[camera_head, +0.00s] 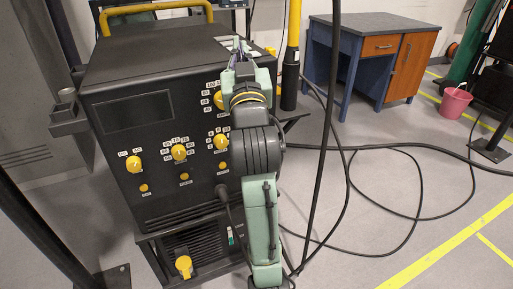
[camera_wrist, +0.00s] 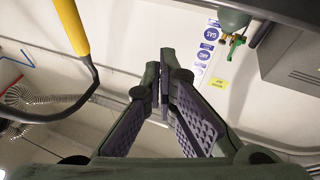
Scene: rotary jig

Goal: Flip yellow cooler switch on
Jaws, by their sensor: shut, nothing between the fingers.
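The black machine (camera_head: 155,100) stands left of centre in the head view, with yellow knobs on its front. Below its main panel is a lower unit with a vented front (camera_head: 205,243). A yellow switch-like part (camera_head: 183,266) sits at the lower left of that unit; I cannot tell its on or off position. My arm rises in front of the machine's right side and hides part of its panel. My gripper (camera_wrist: 163,77) is shut and empty in the wrist view, with no switch between or near its fingers. In the head view the fingertips are not clear.
Black cables (camera_head: 345,190) hang and loop on the floor right of the machine. A desk (camera_head: 355,38) and pink bucket (camera_head: 455,103) stand farther back. The wrist view shows a yellow-and-black bar (camera_wrist: 72,28) at upper left and wall signs (camera_wrist: 207,45).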

